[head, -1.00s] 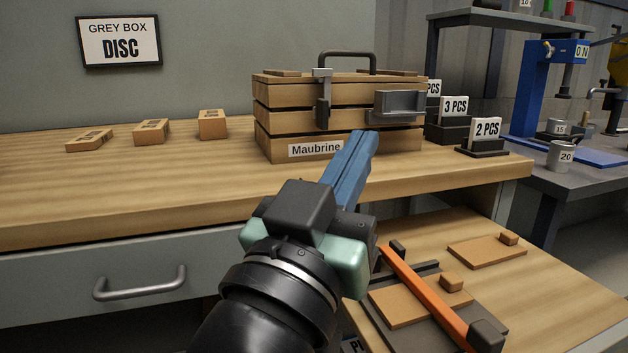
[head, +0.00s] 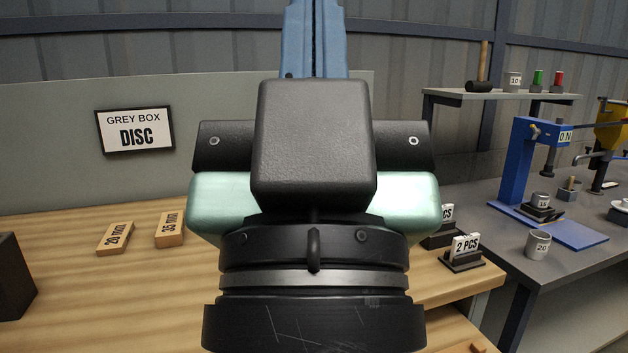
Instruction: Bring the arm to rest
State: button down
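My gripper (head: 314,12) fills the middle of the head view, raised and pointing up. Its blue fingers lie side by side with only a thin line between them, and nothing shows held. The fingers reach the top edge of the picture, so the very tips may be cut off. The black and pale green body of the gripper and my wrist hide the middle of the wooden bench (head: 60,315). The wooden crate is not visible now.
Two wooden blocks, marked 20 mm (head: 115,238) and 35 mm (head: 170,229), lie on the bench. A dark box (head: 14,275) stands at the left edge. A 2 PCS sign (head: 465,246) is right of my wrist. A blue press (head: 522,170) and grey cup (head: 537,244) stand on the grey table.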

notch_tip(320, 180, up, 20)
jog(key=p, duration=1.8)
jog(key=shift+r, duration=0.25)
